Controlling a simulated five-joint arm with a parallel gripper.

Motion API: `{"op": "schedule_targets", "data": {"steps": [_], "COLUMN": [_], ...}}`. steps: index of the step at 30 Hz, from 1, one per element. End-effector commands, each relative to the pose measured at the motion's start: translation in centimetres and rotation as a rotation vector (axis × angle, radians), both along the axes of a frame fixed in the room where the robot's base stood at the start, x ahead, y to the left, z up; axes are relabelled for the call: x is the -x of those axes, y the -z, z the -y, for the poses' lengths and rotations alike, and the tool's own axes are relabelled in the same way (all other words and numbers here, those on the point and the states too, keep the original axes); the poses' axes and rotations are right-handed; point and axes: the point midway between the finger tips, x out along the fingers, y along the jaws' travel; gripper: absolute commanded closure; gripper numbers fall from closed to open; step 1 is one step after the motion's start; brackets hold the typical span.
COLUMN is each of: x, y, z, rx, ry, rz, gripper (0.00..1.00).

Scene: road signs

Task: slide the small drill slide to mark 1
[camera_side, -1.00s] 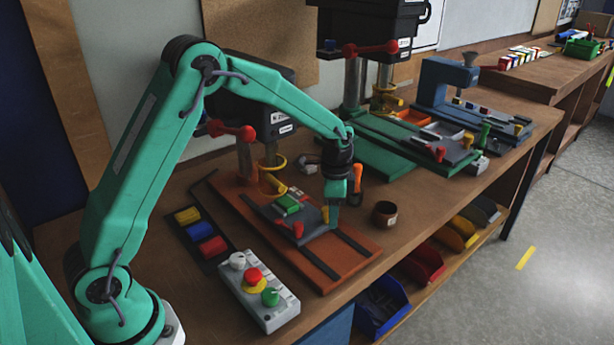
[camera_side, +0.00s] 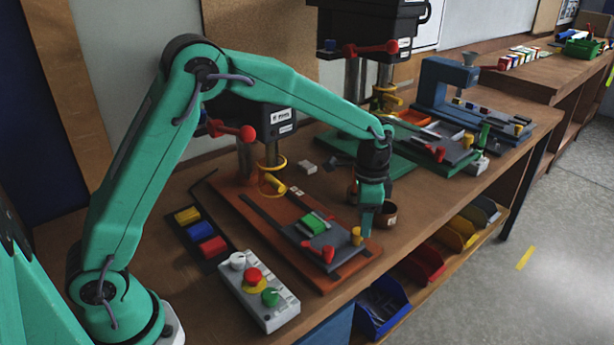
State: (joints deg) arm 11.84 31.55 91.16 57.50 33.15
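The small drill slide (camera_side: 310,232) is a dark grey plate on the orange base (camera_side: 240,212) of the nearest drill press. It carries a green block (camera_side: 314,223), a red clamp (camera_side: 326,253) and a yellow post (camera_side: 356,237). The slide sits toward the front right end of its dark rails. My gripper (camera_side: 367,226) points down just right of the yellow post, very close to it. Whether it touches or grips the post, and how far its fingers are apart, I cannot tell. Small pale tags (camera_side: 296,191) on the base are too small to read.
A button box (camera_side: 260,292) and a tray of coloured blocks (camera_side: 203,238) lie left of the base. A green drill press base (camera_side: 385,157) stands behind.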

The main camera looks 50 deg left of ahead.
Motion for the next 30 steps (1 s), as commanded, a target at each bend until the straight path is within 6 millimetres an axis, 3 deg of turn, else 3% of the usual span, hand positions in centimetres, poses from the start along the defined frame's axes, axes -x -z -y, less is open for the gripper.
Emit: {"op": "schedule_targets", "data": {"steps": [9, 30], "x": [0.3, 4.9], "y": [-4.4, -10.0], "z": [-0.3, -3.2], "rx": [0.003, 0.027], "ry": [-0.014, -0.172], "rz": [0.013, 0.110], "gripper": [0.52, 0.52]}}
